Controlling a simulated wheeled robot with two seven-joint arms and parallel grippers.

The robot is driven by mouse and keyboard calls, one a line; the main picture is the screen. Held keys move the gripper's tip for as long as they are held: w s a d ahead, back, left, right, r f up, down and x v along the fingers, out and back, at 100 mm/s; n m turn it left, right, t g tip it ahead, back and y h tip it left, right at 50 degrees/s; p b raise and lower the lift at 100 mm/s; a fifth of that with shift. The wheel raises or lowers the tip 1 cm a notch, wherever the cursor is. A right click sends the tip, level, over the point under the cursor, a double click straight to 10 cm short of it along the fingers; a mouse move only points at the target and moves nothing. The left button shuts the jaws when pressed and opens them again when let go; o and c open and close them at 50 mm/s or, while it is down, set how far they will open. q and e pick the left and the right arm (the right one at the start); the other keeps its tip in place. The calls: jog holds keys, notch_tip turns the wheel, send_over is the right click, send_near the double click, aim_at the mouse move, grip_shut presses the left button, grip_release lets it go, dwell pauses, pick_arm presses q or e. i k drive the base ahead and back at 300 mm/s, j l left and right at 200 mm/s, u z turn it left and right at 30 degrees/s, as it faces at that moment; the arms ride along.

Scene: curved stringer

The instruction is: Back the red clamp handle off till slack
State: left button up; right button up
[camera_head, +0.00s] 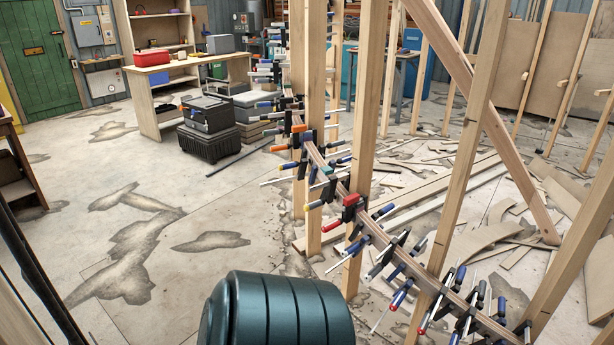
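A long curved wooden stringer (374,229) runs between upright posts, with many bar clamps along it. A clamp with a red head (351,202) sits on it near the middle post. A red handle (332,226) sticks out to the left just below that head. Most other handles are blue or black. Whether any screw is tight or slack cannot be seen. Neither of my grippers is in view.
Tall wooden posts (367,110) and a diagonal brace (485,105) stand close around the stringer. Boards and scraps (490,240) litter the floor at right. A black toolbox (207,130) and workbench (150,95) stand back left. Floor left of the clamps is open.

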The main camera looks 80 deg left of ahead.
aim_at(336, 223)
jog(key=u, duration=2.45)
